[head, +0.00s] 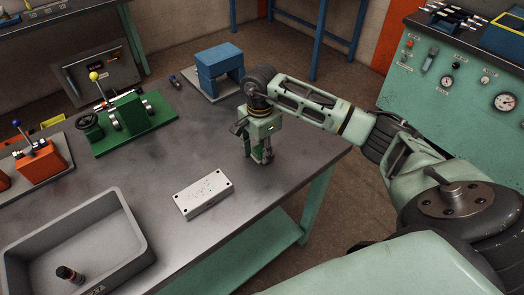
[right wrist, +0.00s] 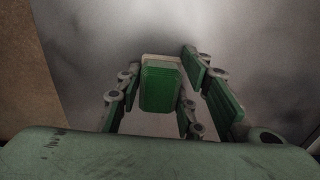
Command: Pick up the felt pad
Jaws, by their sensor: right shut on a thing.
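My right gripper (head: 262,157) points down over the right side of the grey table, near its right edge. In the right wrist view its fingers close around a green block with a pale far edge, which I take for the felt pad (right wrist: 160,87). The fingers and links cover its sides. In the head view the pad is mostly hidden by the gripper, and I cannot tell whether it touches the table. My left gripper is not in view.
A pale plate with corner holes (head: 203,192) lies left of my gripper. A grey bin (head: 130,215) holding a small dark bottle (head: 69,273) stands front left. A blue block stand (head: 220,68), a green fixture (head: 130,122) and an orange toggle clamp (head: 42,158) stand farther off. The table's middle is clear.

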